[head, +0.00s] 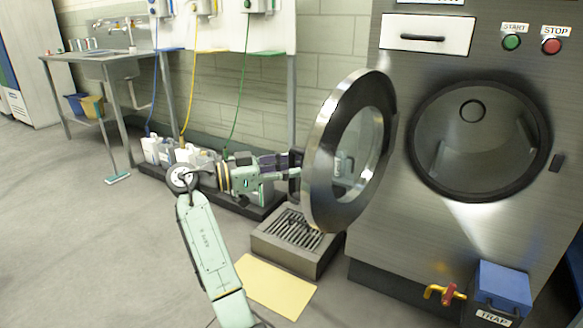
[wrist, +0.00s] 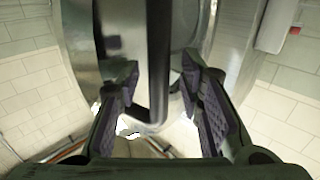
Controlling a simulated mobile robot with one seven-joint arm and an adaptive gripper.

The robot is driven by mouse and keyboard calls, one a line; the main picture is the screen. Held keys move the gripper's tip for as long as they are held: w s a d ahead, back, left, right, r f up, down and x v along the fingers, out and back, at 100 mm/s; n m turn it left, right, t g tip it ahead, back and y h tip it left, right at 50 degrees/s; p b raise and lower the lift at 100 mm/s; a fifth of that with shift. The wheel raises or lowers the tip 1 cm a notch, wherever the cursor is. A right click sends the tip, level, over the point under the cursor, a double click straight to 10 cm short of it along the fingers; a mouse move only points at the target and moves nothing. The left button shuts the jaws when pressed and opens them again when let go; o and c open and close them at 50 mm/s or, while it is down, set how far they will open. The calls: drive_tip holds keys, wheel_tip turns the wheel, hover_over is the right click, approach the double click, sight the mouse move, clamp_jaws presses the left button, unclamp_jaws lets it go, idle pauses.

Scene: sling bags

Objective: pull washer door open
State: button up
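The round washer door (head: 322,170) is swung wide open to the left of the washer (head: 395,215), and the dark drum opening (head: 480,140) is uncovered. My gripper (head: 291,170) is at the outer side of the door, near its left edge. In the wrist view my gripper (wrist: 159,85) has its two purple-padded fingers apart. The dark door handle (wrist: 159,50) stands between them, with a visible gap on each side. The metal door also fills the middle of the wrist view behind the handle. The head view shows the handle poorly, behind the fingers.
A floor drain box (head: 297,243) with a grate sits below the door, beside a yellow mat (head: 270,285). White jugs (head: 160,150) stand on a dark tray behind my arm. A blue trap box (head: 503,285) and red-yellow valve (head: 446,294) are at the washer's base. The left floor is clear.

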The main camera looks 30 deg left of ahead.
drive_tip(key=v, duration=1.2)
